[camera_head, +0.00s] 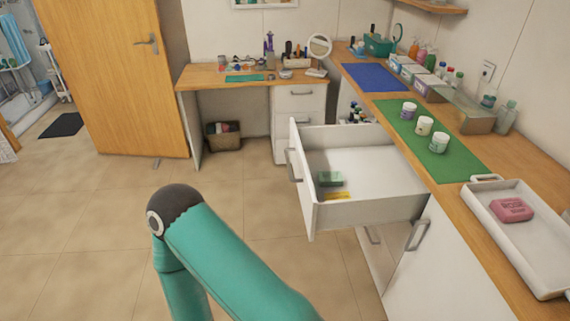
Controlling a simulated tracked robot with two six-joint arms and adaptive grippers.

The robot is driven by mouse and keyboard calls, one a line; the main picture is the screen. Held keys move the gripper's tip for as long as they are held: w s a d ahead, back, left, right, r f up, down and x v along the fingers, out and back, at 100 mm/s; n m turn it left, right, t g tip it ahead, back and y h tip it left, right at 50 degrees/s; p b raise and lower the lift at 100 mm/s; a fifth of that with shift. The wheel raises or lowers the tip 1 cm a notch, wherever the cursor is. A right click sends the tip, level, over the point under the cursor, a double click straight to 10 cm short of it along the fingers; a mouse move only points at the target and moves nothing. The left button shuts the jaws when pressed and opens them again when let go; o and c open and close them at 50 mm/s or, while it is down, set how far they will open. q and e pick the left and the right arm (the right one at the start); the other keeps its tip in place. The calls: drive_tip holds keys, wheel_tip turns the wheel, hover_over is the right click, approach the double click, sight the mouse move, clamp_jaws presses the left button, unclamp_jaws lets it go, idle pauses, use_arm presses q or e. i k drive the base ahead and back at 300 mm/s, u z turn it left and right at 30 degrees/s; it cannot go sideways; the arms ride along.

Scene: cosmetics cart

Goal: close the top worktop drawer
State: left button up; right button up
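The top worktop drawer (377,213) is pulled far out from under the wooden worktop (462,187) on the right. Its white front carries a metal handle (293,166) and faces left. Inside it lie a green item (330,179) and a small yellow item (338,196); the rest of its floor is bare. My teal arm shows at the lower middle, left of and nearer than the drawer, apart from it in the picture. Neither of my grippers is in view.
A green mat (455,162) with three jars, a blue mat (375,77) and a white tray (542,262) with a pink soap (512,210) are on the worktop. A desk (232,77) stands behind. The tiled floor left of the drawer is clear.

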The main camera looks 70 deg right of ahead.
sight(383, 186)
drive_tip(key=u, duration=1.2)
drive_tip(key=i, duration=0.15)
drive_tip(key=z, duration=3.3)
drive_tip(key=i, duration=0.25)
drive_tip(key=z, duration=1.75)
drive_tip(key=k, duration=0.5)
drive_tip(key=z, duration=1.8)
drive_tip(key=i, duration=0.1)
drive_tip(key=u, duration=3.1)
drive_tip(key=k, duration=0.4)
drive_tip(key=i, duration=0.5)
